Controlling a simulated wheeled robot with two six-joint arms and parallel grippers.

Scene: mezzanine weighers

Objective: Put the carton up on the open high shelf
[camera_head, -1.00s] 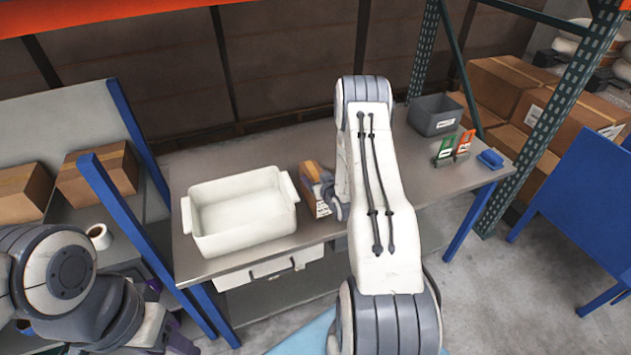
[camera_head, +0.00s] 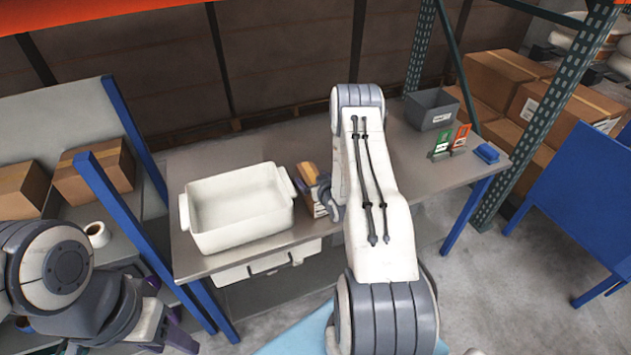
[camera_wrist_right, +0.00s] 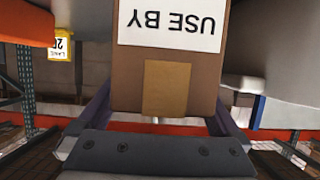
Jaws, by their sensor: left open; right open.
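The carton (camera_head: 308,182) is a small brown box on the grey workbench, just right of the white tub. My right arm hides part of it in the head view. In the right wrist view the carton (camera_wrist_right: 165,70) fills the middle, with an upside-down "USE BY" label and a tan tape strip. My right gripper (camera_head: 326,196) is at the carton. Its fingers are open, one on either side of the box (camera_wrist_right: 160,118); I cannot tell if they touch. My left gripper (camera_head: 167,314) is open and empty at the lower left. An orange beam (camera_head: 100,14) crosses the top left; the high shelf's surface is hidden.
The white tub (camera_head: 238,233) stands close left of the carton on the workbench (camera_head: 400,165). A grey bin (camera_head: 432,109), green and orange cards and a blue item (camera_head: 486,153) are at the right. A green rack post (camera_head: 555,110) and blue panel (camera_head: 580,195) stand beyond.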

